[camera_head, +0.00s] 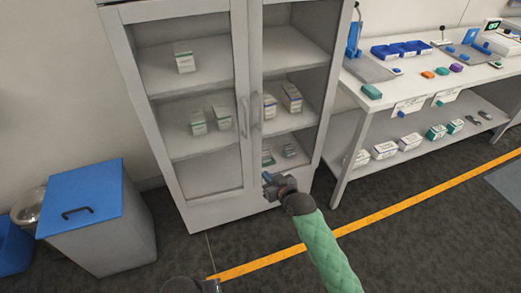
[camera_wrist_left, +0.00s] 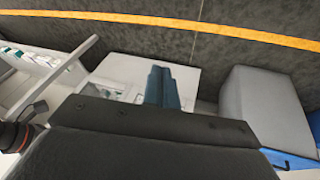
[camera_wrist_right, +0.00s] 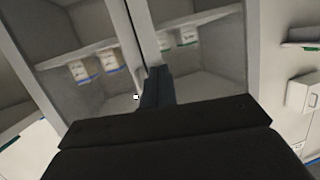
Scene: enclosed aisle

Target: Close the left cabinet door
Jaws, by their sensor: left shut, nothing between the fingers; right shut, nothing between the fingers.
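The white cabinet (camera_head: 218,215) stands upright with two glass-fronted doors. The left cabinet door (camera_head: 240,60) looks flush or nearly flush with the front; I cannot tell whether a small gap is there. Its handle (camera_head: 242,117) is beside the right door's handle (camera_head: 257,110). My right gripper (camera_head: 268,184) is shut and empty, low in front of the right door; I cannot tell whether it touches. In the right wrist view its fingers (camera_wrist_right: 156,86) overlap the door frames. My left gripper (camera_head: 212,286) is at the bottom edge of the head view; its shut, empty fingers show in the left wrist view (camera_wrist_left: 164,85).
A grey bin with a blue lid (camera_head: 85,195) stands left of the cabinet. A white workbench (camera_head: 425,88) with trays and boxes is at the right. Small boxes (camera_head: 184,57) sit on the cabinet shelves. The floor in front, with an orange stripe (camera_head: 385,204), is clear.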

